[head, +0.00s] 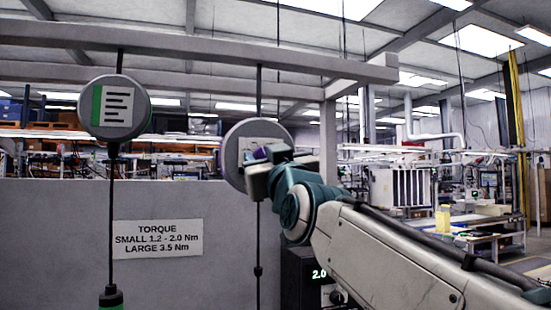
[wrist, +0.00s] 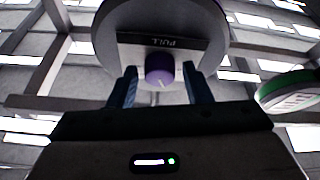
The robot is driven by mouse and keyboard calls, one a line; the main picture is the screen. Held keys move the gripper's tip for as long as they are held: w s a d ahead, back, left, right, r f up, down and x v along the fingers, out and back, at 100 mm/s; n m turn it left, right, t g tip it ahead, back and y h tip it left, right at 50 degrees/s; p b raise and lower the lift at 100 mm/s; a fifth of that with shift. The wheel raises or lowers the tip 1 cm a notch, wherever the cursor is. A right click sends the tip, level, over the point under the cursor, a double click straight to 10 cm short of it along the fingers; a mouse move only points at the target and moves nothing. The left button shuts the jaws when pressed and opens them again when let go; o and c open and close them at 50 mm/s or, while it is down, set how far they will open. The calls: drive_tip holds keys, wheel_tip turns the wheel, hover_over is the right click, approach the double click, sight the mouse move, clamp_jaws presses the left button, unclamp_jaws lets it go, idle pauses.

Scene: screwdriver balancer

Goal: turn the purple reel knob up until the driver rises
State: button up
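The purple knob (wrist: 160,68) sits on the face of the round grey reel (wrist: 205,22), under a dark label reading PULL that appears upside down in the wrist view. My gripper (wrist: 159,72) is open, with one blue finger on each side of the knob and gaps visible on both sides. In the head view the same reel (head: 233,137) hangs at the centre, and my gripper (head: 258,166) is in front of it. Only a little purple of the knob (head: 259,153) shows there. The reel's cable (head: 258,235) runs down with a small dark stop; its driver is not in view.
A second reel (head: 114,107) with a green edge and a list label hangs at left, with a green-topped tool (head: 110,297) below. A torque sign (head: 157,239) is on the grey panel (head: 55,245). A dark box (head: 297,280) with a lit display stands below my arm.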

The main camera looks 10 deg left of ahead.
drive_tip(key=c, duration=0.7)
